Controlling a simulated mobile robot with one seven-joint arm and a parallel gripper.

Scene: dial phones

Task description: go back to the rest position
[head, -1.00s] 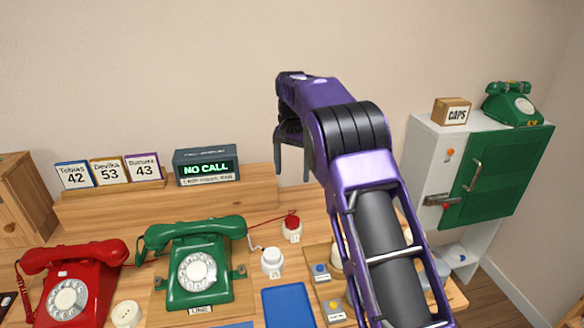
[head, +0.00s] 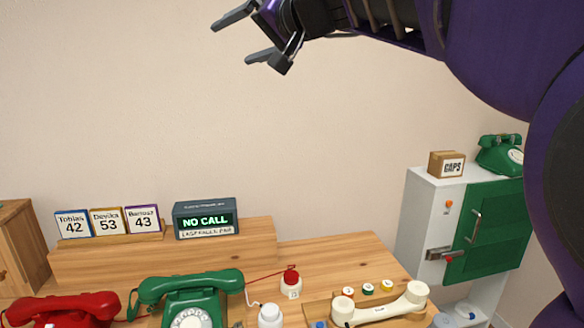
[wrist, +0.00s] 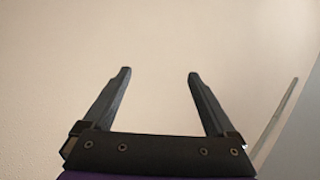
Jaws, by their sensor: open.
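My gripper (head: 230,40) is raised high at the top of the head view, well above the desk, with its fingers pointing left. It is open and empty. In the wrist view my gripper (wrist: 160,75) shows two fingers spread apart against a plain wall, with nothing between them. My purple arm crosses the upper right of the head view.
The desk holds a red phone (head: 68,310), a green phone (head: 190,295), a display reading NO CALL (head: 205,220), name cards (head: 108,222) and a cream handset (head: 380,309). A white cabinet with a green door (head: 484,232) stands at the right. The air around my gripper is clear.

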